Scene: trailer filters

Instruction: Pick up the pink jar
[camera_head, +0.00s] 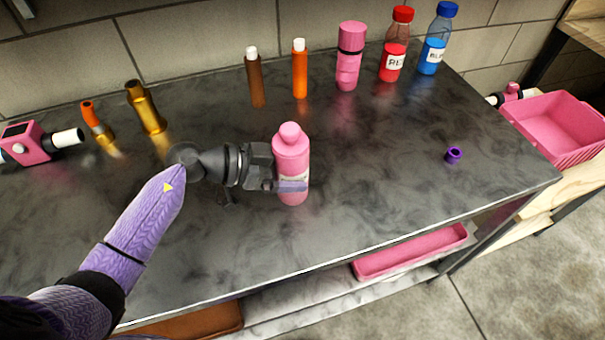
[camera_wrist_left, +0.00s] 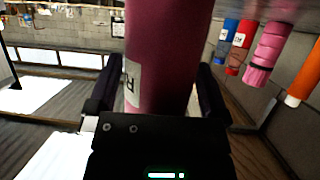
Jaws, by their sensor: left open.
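A pink jar (camera_head: 291,152) with a rounded cap and a white label stands upright on the dark countertop (camera_head: 380,190). My left gripper (camera_head: 290,186) is at the lower part of the jar, coming in from the left, with its fingers open. In the left wrist view the jar (camera_wrist_left: 165,50) fills the middle, between the two open fingers (camera_wrist_left: 160,92), one on each side. I cannot tell whether either finger touches it. My right gripper does not show in these views.
Behind stand a pink ribbed bottle (camera_head: 348,60), a red bottle (camera_head: 394,55), a blue bottle (camera_head: 433,50), an orange tube (camera_head: 300,75) and a brown tube (camera_head: 255,80). A small purple ring (camera_head: 453,155) lies right. A pink bin (camera_head: 555,125) is beyond the counter's right edge.

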